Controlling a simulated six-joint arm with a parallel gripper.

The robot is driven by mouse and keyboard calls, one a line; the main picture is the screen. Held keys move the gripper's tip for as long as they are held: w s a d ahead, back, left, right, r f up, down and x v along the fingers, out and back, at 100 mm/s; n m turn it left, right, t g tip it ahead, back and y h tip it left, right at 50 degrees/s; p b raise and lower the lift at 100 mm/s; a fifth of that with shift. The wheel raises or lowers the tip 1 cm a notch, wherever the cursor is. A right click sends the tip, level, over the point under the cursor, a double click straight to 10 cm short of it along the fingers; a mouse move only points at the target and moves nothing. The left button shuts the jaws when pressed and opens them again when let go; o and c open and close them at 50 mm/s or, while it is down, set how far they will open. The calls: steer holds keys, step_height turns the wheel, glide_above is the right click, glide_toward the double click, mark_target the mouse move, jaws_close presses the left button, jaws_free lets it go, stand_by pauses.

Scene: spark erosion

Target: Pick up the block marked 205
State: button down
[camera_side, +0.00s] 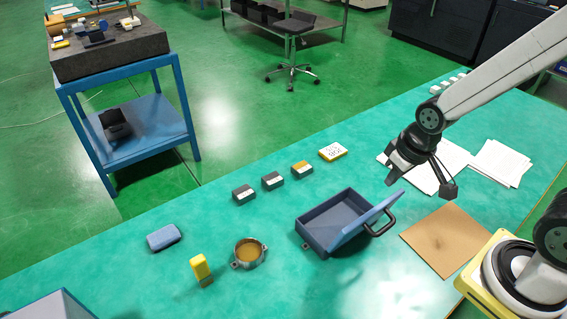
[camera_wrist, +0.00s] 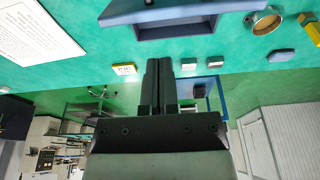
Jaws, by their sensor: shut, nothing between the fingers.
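A flat yellow block with a white, dark-figured label (camera_side: 333,152) lies on the green bench top, at the far end of a row of small blocks. Its figures are small and hard to read, but it looks like the marked block. It also shows in the wrist view (camera_wrist: 124,69), left of the fingers. My gripper (camera_side: 391,179) is above the bench, right of the yellow block and apart from it. In the wrist view its fingers (camera_wrist: 158,64) are together and empty.
A blue open box (camera_side: 322,232) with a tilted lid stands in front. Papers (camera_side: 443,165) and a brown board (camera_side: 444,240) lie right. A metal ring (camera_side: 248,253) sits left.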

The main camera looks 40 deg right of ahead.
jaws_free()
stand_by(0.4)
steer(key=shift+w+d+m, duration=0.1)
steer(key=shift+w+m, duration=0.2)
steer(key=shift+w, duration=0.25)
steer(key=w+d+f+m+y, duration=0.2)
steer(key=w+f+m+y, duration=0.2)
steer(key=w, duration=0.5)
steer(key=w+d+f+m+t+y, duration=0.1)
steer(key=w+d+f+m+y, duration=0.2)
steer(key=w+f+m, duration=0.5)
steer(key=w+d+f+m+y, duration=0.3)
steer(key=w+f+m, duration=0.3)
steer(key=w+m, duration=0.2)
steer(key=shift+w+d+f+y, duration=0.15)
steer(key=shift+w+y, duration=0.25)
steer(key=shift+w, duration=0.3)
steer(key=shift+w+d+f+y, duration=0.15)
steer(key=shift+w+y, duration=0.25)
steer(key=shift+w, duration=0.3)
steer(key=shift+w+d+f+m+t+y, duration=0.25)
steer(key=shift+d+f+m+t+y, duration=0.4)
steer(key=shift+m, duration=0.25)
